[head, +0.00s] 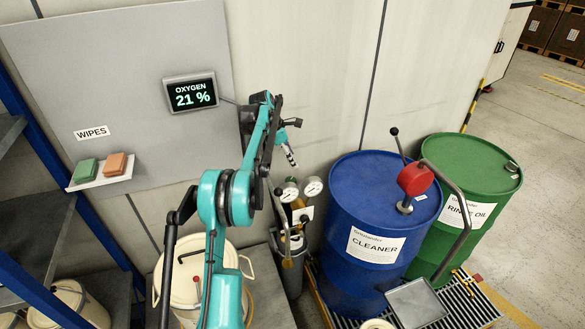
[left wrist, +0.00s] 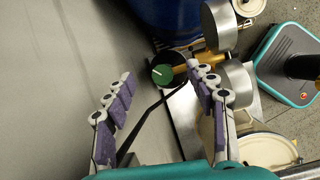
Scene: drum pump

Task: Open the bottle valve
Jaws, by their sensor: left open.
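The gas bottle (head: 291,275) stands by the wall, with two round gauges (head: 313,187) and brass fittings at its top. In the left wrist view, a green round knob with a white mark (left wrist: 162,75), apparently the bottle valve, shows beside the brass fitting (left wrist: 184,67) and the silver gauge bodies (left wrist: 219,26). My left gripper (head: 291,157) is above the bottle, pointing down. In the left wrist view its purple-padded fingers (left wrist: 164,80) are spread and empty, with the knob beyond and between their tips. I cannot tell the remaining distance. My right gripper is not in view.
A blue drum (head: 345,205) with a red-headed pump (head: 415,180) and a green drum (head: 477,165) stand right of the bottle. A lidded pale bucket (head: 180,285) stands left of it. The wall with an oxygen display (head: 190,94) is close behind.

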